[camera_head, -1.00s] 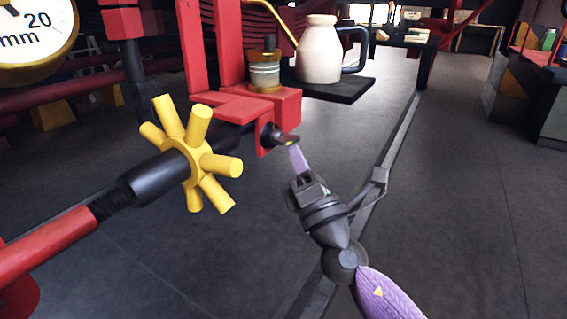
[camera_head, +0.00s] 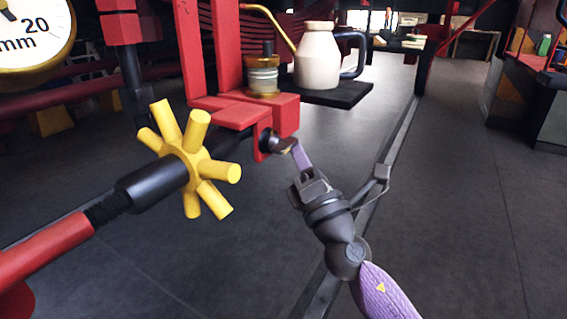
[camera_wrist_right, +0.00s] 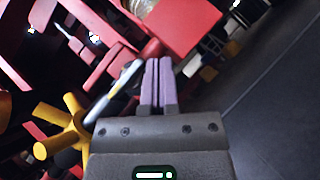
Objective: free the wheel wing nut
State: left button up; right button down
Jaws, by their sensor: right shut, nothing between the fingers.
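The wheel wing nut (camera_head: 286,145) is a small dark piece with a pale flat wing. It sits at the end of a dark round hub on the red bracket, below the red block. In the right wrist view a pale bar with a dull yellow patch, which looks like its wing (camera_wrist_right: 113,92), slants just left of the fingers. My right gripper (camera_head: 299,152) has purple fingers. They are shut and empty, with tips close beside the wing; I cannot tell if they touch it. The fingers also show closed together in the right wrist view (camera_wrist_right: 157,82). My left gripper is out of view.
A yellow spoked handwheel (camera_head: 186,152) on a black and red shaft stands left of the bracket. A gauge fills the top left.

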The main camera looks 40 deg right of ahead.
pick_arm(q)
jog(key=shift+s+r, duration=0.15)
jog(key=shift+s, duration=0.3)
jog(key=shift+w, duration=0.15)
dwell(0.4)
